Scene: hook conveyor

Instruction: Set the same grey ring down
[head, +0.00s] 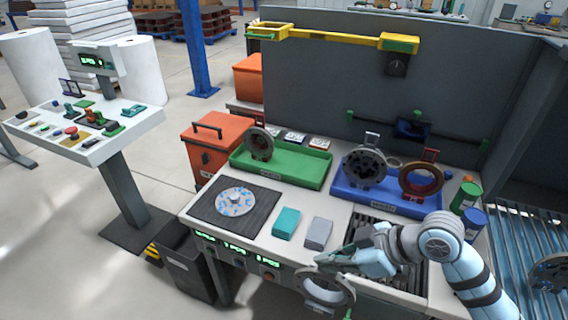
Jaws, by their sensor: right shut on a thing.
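My right gripper (322,267) is shut on a grey ring (328,301). The ring hangs below the fingers in front of the workbench's front edge, and the fingers cover its upper rim. I cannot tell how far it is from the bench. Another grey ring (269,140) stands upright in the green tray (285,176). My left gripper is not in view.
A blue tray (383,205) holds a dark flanged part (365,167) and a reddish-brown ring (421,180). A blue-spotted disc (235,201) lies on a dark mat (262,222). A teal block (286,222) and a grey block (318,233) lie between mat and gripper.

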